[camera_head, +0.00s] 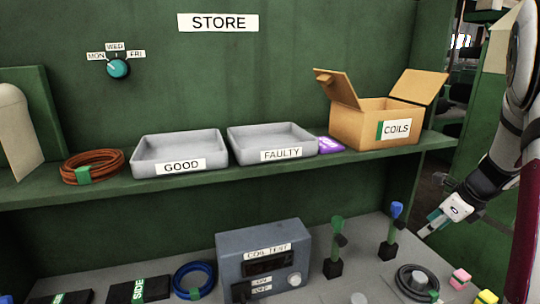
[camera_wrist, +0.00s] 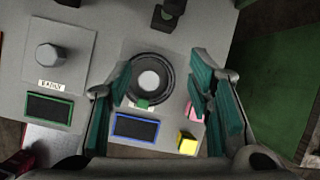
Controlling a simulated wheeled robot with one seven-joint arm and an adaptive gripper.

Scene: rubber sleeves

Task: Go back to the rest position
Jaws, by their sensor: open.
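My gripper (camera_head: 432,226) is at the right in the head view, over the right end of the lower bench. In the wrist view my gripper (camera_wrist: 165,105) shows two teal-padded fingers spread wide apart. Nothing is held between them. Below them lies a black round coil (camera_wrist: 132,67) with a pale centre and a green tag. The same coil also shows in the head view (camera_head: 404,284), lying on the bench to the lower left of the gripper.
A grey bench (camera_head: 365,262) carries a coil test box (camera_head: 262,243), a blue coil (camera_head: 194,280), two upright stands and small coloured blocks (camera_head: 460,277). The green shelf (camera_head: 230,171) above holds an orange coil (camera_head: 92,166), GOOD and FAULTY trays (camera_head: 180,148) and an open COILS box (camera_head: 362,128).

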